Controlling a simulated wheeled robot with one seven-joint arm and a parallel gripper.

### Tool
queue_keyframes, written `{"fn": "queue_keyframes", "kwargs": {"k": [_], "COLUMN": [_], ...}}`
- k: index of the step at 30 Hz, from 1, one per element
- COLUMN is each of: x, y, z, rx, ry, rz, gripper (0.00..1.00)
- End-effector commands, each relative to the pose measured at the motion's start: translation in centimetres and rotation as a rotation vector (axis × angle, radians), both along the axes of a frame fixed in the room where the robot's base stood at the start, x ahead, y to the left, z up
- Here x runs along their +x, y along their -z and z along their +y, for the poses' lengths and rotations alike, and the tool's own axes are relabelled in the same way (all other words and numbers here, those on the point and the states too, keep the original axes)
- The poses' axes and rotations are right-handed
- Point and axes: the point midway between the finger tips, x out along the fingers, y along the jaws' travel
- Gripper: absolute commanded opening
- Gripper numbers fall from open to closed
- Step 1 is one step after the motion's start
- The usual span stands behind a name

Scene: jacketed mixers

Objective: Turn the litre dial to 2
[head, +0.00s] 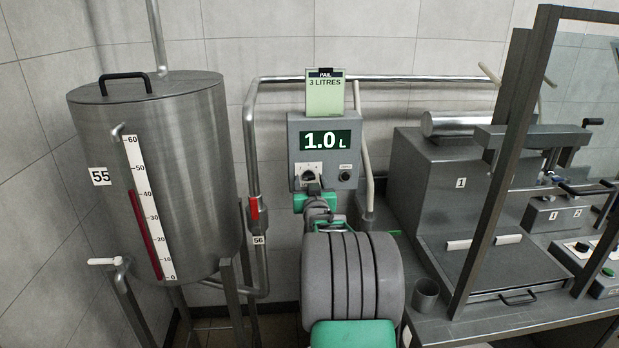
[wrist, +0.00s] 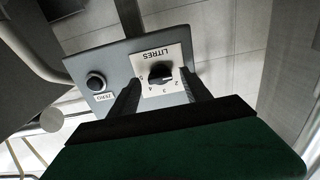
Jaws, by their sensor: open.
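The litre dial is a black knob (wrist: 160,72) on a white plate marked LITRES, upside down in the wrist view, with numbers around it including 2, 3, 4 and 5. Which number it points to is not clear. In the head view the dial (head: 311,171) sits low on the grey control box (head: 298,136). Its green display (head: 325,140) reads 1.0 L. My gripper (wrist: 161,79) is open, its two dark fingers reaching up to either side of the knob. Contact with the knob cannot be told. In the head view my gripper (head: 315,188) is just below the dial, partly hidden.
A ZERO button (wrist: 96,82) is beside the dial. A card (head: 325,95) above the box reads PAIL 3 LITRES. A steel tank (head: 155,180) with a level gauge stands left. A pipe with a red-handled valve (head: 254,208) runs between. Machines (head: 440,185) fill the right.

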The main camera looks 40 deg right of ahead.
Motion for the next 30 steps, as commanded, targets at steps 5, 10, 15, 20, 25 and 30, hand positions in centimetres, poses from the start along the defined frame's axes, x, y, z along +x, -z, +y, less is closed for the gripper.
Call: {"fn": "queue_keyframes", "kwargs": {"k": [5, 10, 15, 20, 25, 30], "x": [1.17, 1.21, 1.2, 1.19, 1.19, 1.19], "y": [0.02, 0.04, 0.05, 0.05, 0.05, 0.06], "z": [-0.78, -0.79, -0.78, -0.78, -0.76, -0.76], "rx": [0.001, 0.0, 0.001, 0.001, 0.001, 0.001], "ry": [0.0, 0.0, 0.0, 0.0, 0.0, 0.0], "rz": [0.001, 0.0, 0.001, 0.001, 0.0, 0.0], "gripper": [0.56, 0.56, 0.46, 0.33, 0.19, 0.05]}}
